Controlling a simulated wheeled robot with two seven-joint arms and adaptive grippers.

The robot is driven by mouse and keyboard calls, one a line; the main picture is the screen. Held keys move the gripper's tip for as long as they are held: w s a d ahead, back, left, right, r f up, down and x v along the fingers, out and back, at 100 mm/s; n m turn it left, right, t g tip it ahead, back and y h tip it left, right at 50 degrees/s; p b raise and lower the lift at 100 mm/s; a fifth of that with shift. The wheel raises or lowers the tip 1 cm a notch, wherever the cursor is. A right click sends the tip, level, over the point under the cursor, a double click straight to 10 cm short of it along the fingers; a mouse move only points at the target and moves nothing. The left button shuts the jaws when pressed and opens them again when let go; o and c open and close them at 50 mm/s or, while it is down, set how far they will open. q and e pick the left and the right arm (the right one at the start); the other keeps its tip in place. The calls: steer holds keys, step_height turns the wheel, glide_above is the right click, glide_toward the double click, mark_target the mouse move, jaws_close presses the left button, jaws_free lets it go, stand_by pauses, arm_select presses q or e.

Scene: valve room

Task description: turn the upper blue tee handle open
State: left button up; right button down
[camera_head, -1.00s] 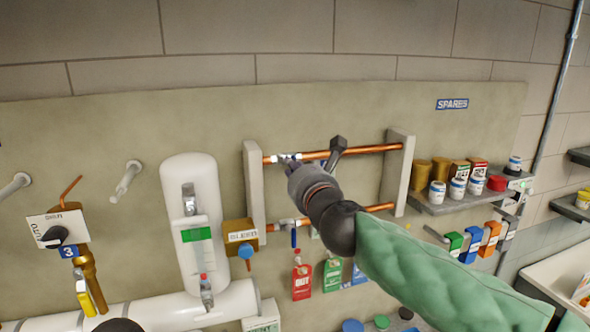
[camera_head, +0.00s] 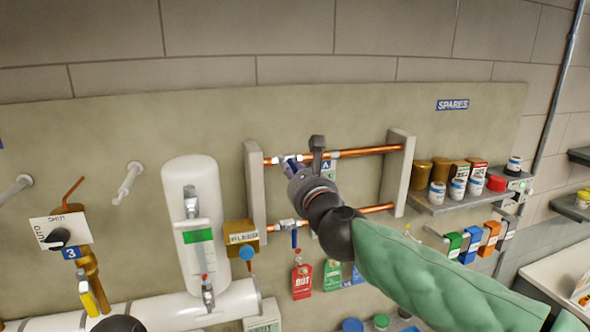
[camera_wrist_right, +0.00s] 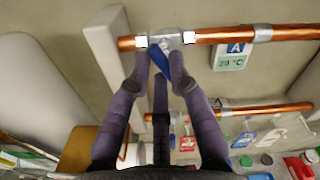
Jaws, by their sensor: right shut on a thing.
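The upper copper pipe (camera_head: 352,152) carries a silver valve (camera_head: 280,159), also seen in the wrist view (camera_wrist_right: 172,38). Its blue tee handle (camera_wrist_right: 159,57) sits between my right fingers and points down and slightly sideways from the valve, askew to the pipe. My right gripper (camera_wrist_right: 161,74) is shut on the handle, with two fingers at its sides and one below. In the head view the right gripper (camera_head: 293,167) covers most of the handle.
A lower copper pipe (camera_head: 375,209) has another valve with a blue handle (camera_head: 294,238). Grey brackets (camera_head: 254,192) hold the pipes at both ends. Coloured tags (camera_head: 302,281) hang below. A shelf of jars (camera_head: 455,200) is at right, a white tank (camera_head: 192,180) at left.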

steer(key=n+p, duration=0.1)
steer(key=n, duration=0.3)
steer(key=n+p, duration=0.1)
steer(key=n, duration=0.3)
steer(key=n+p, duration=0.1)
steer(key=n, duration=0.3)
steer(key=shift+f+n, duration=0.3)
steer(key=shift+f, duration=0.1)
steer(key=shift+p, duration=0.3)
steer(key=c, duration=1.1)
jaws_free()
steer(key=shift+c, duration=0.2)
steer(key=v, duration=1.2)
